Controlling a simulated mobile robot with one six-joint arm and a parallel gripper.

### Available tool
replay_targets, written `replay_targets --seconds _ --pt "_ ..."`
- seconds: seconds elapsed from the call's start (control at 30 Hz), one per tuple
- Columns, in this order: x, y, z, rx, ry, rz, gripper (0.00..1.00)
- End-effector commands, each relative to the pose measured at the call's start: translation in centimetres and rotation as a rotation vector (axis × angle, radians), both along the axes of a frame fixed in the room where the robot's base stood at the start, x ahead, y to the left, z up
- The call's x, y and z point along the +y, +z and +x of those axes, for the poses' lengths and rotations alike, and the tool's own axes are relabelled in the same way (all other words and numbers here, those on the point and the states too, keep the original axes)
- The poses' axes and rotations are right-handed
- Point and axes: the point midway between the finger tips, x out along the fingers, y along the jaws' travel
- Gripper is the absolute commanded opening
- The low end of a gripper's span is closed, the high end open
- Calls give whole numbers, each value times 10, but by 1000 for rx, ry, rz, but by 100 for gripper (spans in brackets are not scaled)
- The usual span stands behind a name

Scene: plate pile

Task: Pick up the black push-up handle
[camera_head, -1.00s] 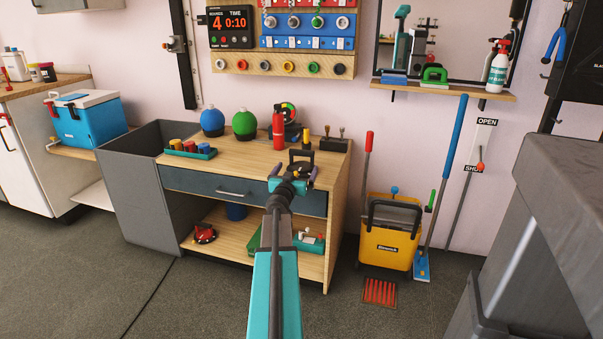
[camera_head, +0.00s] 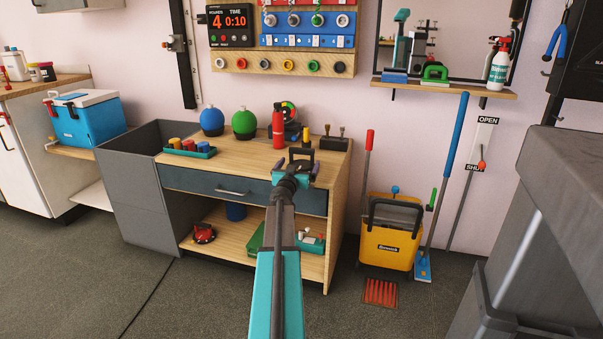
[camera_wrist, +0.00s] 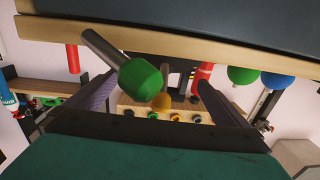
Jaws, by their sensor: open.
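The black push-up handle (camera_head: 302,154) stands on the wooden workbench (camera_head: 240,165), toward its front right. It shows as an upright black loop. My gripper (camera_head: 298,168) is in front of it at the bench's front edge, and its body hides the handle's lower part. In the wrist view, which is upside down, the two jaw fingers (camera_wrist: 150,98) are apart with nothing held between them. A dark shape behind a green-tipped rod (camera_wrist: 138,80) there may be the handle; I cannot tell.
A red bottle (camera_head: 278,128), a green ball-shaped weight (camera_head: 244,124) and a blue one (camera_head: 212,121) stand at the back. A dark box with two knobs (camera_head: 334,143) is close on the right. A teal tray (camera_head: 190,150) lies at the left.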

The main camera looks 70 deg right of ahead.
Motion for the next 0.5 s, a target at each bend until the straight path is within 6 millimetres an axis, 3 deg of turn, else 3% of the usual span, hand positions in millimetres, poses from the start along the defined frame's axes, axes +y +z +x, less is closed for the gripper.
replay_targets --seconds 0.2,0.5 --pt "-14 0 3 0 1 -1 100" --pt "-15 1 3 0 1 -1 100"
